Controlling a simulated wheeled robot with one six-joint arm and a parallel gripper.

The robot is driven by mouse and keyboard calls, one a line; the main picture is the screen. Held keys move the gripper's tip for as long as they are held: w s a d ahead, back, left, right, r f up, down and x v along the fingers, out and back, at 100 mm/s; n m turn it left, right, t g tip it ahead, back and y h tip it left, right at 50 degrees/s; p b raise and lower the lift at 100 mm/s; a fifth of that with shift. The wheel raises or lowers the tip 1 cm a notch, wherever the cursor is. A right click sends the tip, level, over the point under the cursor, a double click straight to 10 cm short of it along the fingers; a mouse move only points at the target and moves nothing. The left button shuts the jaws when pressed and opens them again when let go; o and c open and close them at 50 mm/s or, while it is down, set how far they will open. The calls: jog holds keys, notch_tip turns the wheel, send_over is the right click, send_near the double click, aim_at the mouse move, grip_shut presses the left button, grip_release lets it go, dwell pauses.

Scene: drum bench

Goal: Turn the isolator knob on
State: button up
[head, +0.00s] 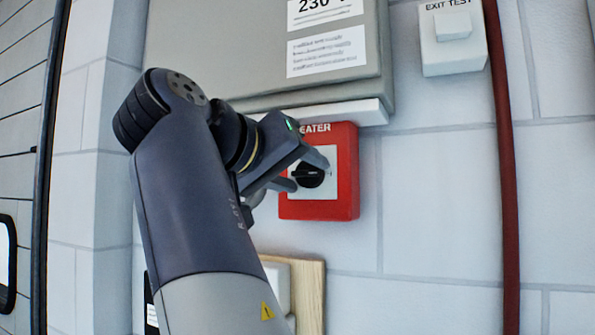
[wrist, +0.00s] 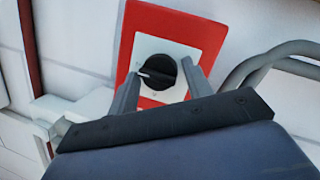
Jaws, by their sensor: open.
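The isolator is a red box with a white plate (head: 339,185) on the wall in the head view, its lettering partly hidden and ending in "EATER". Its black round knob (head: 311,175) sits on the plate, partly covered by my gripper (head: 298,172). In the wrist view the knob (wrist: 157,72) shows whole, with a white pointer line toward the left of the picture. My gripper (wrist: 157,85) is open, with one finger on each side of the knob. I cannot tell whether the fingers touch it.
A grey cabinet (head: 230,50) with a white label stands directly above the isolator. An exit test box (head: 452,50) and a dark red vertical pipe (head: 503,150) are to the right. A wooden board (head: 310,295) is below. The wall between isolator and pipe is clear.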

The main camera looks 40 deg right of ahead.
jog(key=v, duration=1)
jog(key=shift+a, duration=0.4)
jog(key=shift+d+r, duration=0.1)
jog(key=shift+d, duration=0.05)
dwell(0.4)
jog(key=shift+x, duration=5.25)
